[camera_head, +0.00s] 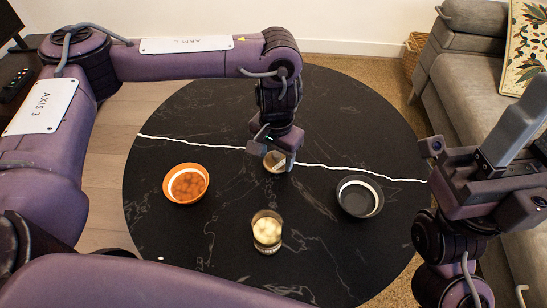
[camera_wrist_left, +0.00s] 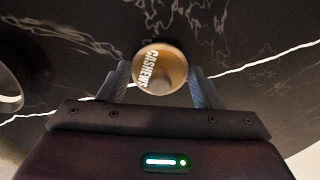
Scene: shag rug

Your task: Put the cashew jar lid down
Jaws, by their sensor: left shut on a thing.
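The cashew jar lid (camera_wrist_left: 160,68) is a round tan disc lettered "CASHEWS". My left gripper (camera_wrist_left: 160,86) is shut on it, with one finger at each side of its rim. In the head view the lid (camera_head: 275,161) shows below my left gripper (camera_head: 274,158), over the far middle of the black table (camera_head: 330,110). I cannot tell whether the lid touches the tabletop. A clear jar (camera_head: 267,232) with pale contents stands upright and uncovered, nearer me. My right gripper (camera_head: 508,135) is at the right edge, away from these things; its finger gap is unclear.
An orange bowl (camera_head: 166,192) with orange-brown contents stands at the left of the table. A dark bowl (camera_head: 350,208) with a light inner band stands at the right. A grey sofa (camera_head: 455,85) stands beyond the table at the right.

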